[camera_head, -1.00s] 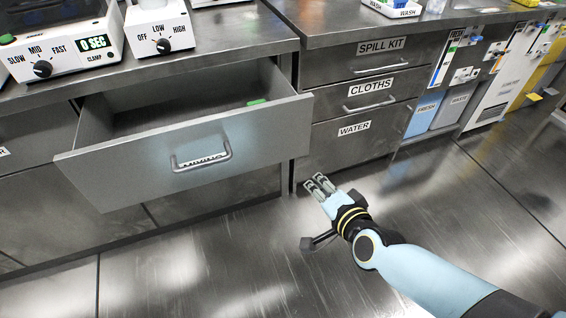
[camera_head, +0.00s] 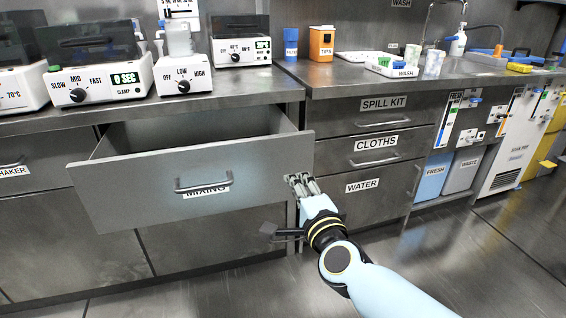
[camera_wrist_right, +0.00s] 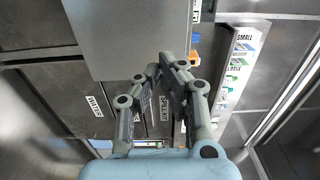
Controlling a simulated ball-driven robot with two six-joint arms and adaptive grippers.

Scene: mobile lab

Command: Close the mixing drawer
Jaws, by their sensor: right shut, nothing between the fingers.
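The mixing drawer (camera_head: 205,178) is a grey metal drawer pulled well out of the left bench, with a bar handle (camera_head: 204,183) and a MIXING label on its front. Its inside shows dark behind the front panel. My right gripper (camera_head: 300,181) is shut and empty, its fingertips by the lower right end of the drawer front. I cannot tell whether they touch it. In the right wrist view the fingers (camera_wrist_right: 155,72) come together just below a plain grey panel (camera_wrist_right: 120,38), which looks like the drawer front. My left gripper is not in view.
The shut SPILL KIT, CLOTHS and WATER drawers (camera_head: 364,185) stand just right of my gripper. The floor (camera_head: 430,265) in front is open.

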